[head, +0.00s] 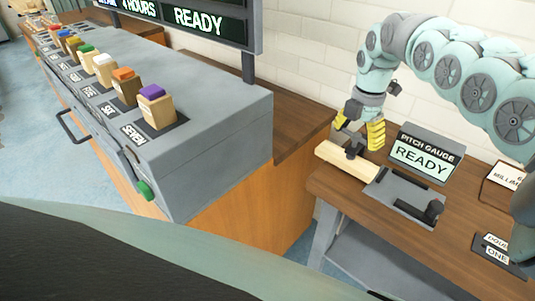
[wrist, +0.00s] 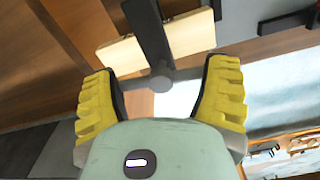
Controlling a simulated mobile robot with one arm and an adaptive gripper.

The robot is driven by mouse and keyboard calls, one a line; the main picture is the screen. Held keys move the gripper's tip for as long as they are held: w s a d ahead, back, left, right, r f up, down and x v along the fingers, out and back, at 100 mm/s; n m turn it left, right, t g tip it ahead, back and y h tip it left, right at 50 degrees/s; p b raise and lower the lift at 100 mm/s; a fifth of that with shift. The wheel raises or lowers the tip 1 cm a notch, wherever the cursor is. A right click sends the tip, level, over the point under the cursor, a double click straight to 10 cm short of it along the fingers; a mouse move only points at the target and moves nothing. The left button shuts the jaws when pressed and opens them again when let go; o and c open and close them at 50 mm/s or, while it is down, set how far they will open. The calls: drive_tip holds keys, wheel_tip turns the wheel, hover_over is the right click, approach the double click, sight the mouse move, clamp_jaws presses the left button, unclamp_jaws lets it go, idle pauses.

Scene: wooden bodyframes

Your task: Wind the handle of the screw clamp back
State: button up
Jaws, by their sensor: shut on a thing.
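The screw clamp (head: 354,148) is a dark metal piece at the wooden bar (head: 340,160) on the bench at right. In the wrist view, the clamp's dark arm (wrist: 150,30) crosses the pale wooden bar (wrist: 190,36). Its grey handle (wrist: 160,80), a crossbar with a round hub, spans the space between my fingers. My gripper (head: 358,132) has yellow ribbed fingers and comes down from above. In the wrist view, my gripper (wrist: 161,74) is shut on the handle, one finger at each end. The clamp's lower part is hidden.
A grey cabinet (head: 215,140) carrying several coloured-top blocks stands at left. Bare brown bench top (head: 375,225) shows in front.

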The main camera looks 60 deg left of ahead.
sight(358, 133)
drive_tip(key=shift+w, duration=0.2)
drive_tip(key=o, duration=1)
wheel_tip(358, 133, up, 12)
drive_tip(key=shift+s+r, duration=0.1)
